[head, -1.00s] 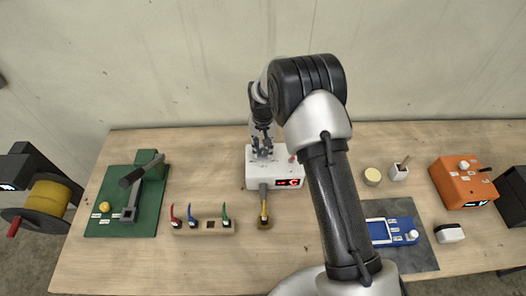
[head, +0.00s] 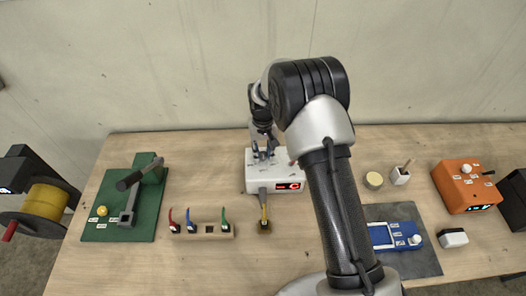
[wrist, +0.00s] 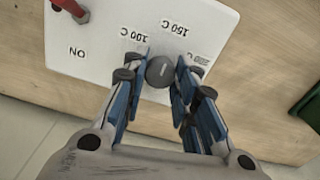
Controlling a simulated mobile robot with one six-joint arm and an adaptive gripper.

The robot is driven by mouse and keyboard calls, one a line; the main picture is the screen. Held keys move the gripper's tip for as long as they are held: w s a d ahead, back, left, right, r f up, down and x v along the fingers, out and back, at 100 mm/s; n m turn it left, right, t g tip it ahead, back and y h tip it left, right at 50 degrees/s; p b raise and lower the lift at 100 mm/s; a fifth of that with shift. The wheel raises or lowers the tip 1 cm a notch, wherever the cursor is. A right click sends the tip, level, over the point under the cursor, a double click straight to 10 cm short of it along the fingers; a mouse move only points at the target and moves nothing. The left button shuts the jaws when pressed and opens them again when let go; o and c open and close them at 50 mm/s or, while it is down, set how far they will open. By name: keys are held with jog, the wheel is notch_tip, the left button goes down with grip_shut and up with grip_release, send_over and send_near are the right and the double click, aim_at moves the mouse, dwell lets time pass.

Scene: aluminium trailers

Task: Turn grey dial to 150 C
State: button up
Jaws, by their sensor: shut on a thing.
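The white box (head: 257,184) stands on the table in the head view, with a lit red display (head: 288,187) on its front. In the wrist view its top (wrist: 112,60) carries the printed labels ON, 100 C, 150 C and 200 C. The round grey dial (wrist: 160,71) sits near the box edge, below the labels. My gripper (wrist: 161,76) is shut on the dial, with a blue finger on each side. A small light mark shows on the dial, but I cannot tell exactly which label it points at. In the head view my gripper (head: 263,152) is over the box, and the dial is hidden.
A red switch (wrist: 70,8) is on the box top. A green press base (head: 147,213) is left; a blue meter (head: 381,236) and an orange box (head: 457,198) are right.

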aim_at(263, 154)
jog(key=o, duration=1.1)
notch_tip(263, 154, up, 12)
jog(key=shift+r, duration=0.1)
dwell(0.4)
